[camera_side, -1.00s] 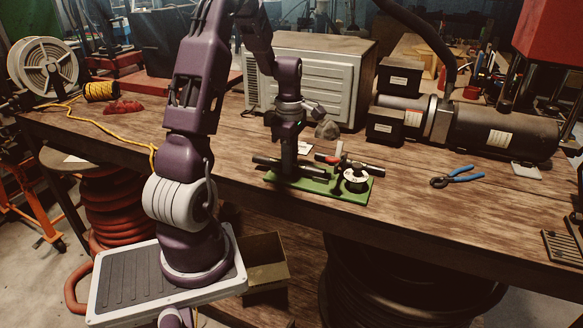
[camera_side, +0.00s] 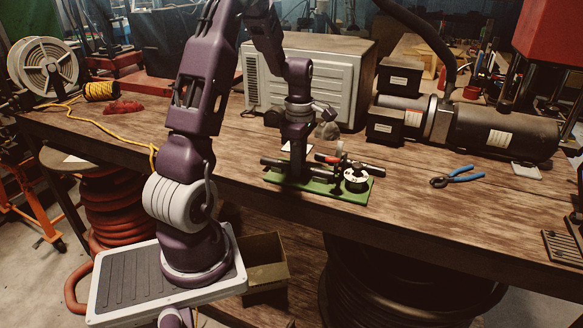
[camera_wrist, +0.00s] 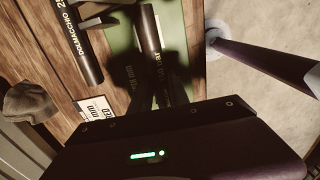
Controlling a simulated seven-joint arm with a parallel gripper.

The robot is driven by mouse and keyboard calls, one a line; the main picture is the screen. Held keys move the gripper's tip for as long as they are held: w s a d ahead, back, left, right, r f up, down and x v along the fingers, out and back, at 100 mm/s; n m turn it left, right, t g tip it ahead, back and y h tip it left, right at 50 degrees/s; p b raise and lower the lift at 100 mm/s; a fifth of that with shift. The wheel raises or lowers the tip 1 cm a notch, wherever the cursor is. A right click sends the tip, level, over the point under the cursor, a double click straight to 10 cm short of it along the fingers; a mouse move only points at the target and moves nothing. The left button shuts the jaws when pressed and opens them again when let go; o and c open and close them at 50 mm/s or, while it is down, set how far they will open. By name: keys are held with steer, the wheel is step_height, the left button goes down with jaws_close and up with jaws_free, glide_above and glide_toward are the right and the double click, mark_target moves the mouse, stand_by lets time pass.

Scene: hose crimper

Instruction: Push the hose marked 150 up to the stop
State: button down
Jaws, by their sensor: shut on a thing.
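A black hose (camera_side: 269,162) lies level, low over the green base (camera_side: 328,192) of the fixture. In the wrist view the hose (camera_wrist: 149,28) carries light print of which I can read only part, ending in "bar". My gripper (camera_side: 299,173) is shut on this hose, pointing down; in the wrist view its fingers (camera_wrist: 157,78) are dark around the hose. A white round dial (camera_side: 356,178) stands on the right part of the base. The stop and the hose's far end are hidden or too small to tell.
A second black hose with white print (camera_wrist: 77,38) lies beside the base in the wrist view. A dark bar with a red part (camera_side: 329,159) shows behind the dial. Blue-handled pliers (camera_side: 460,175) lie to the right.

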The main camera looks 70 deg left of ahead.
steer(key=shift+w+d, duration=0.8)
steer(key=shift+w, duration=0.1)
stand_by(0.5)
steer(key=shift+c, duration=1.8)
jaws_free()
steer(key=shift+r, duration=4.55)
